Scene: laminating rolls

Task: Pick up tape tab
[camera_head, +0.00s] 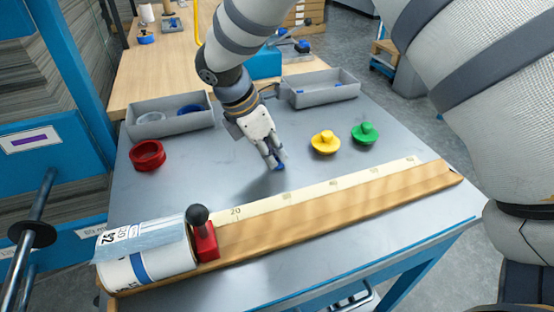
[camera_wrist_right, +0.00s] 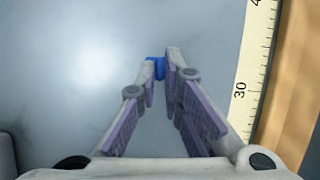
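My right gripper (camera_head: 275,160) is above the grey table, behind the wooden ruler and left of the yellow knobbed disc. Its fingers are nearly together, with a small blue tape tab (camera_head: 279,167) at their tips. In the right wrist view, the blue tab (camera_wrist_right: 156,68) sits between the two fingertips (camera_wrist_right: 160,68), and both appear to touch it. A shadow lies apart from the fingertips, so the tab seems held off the table. A white roll (camera_head: 165,262) with a blue strip (camera_head: 139,267) and clear film lies at the front left. My left gripper is not in view.
The wooden ruler (camera_head: 330,205) runs along the table's front, with a red stop (camera_head: 205,240) at its left. A red ring (camera_head: 147,156), yellow disc (camera_head: 325,143) and green disc (camera_head: 365,133) stand around. Two grey trays (camera_head: 150,130) (camera_head: 320,100) are at the back.

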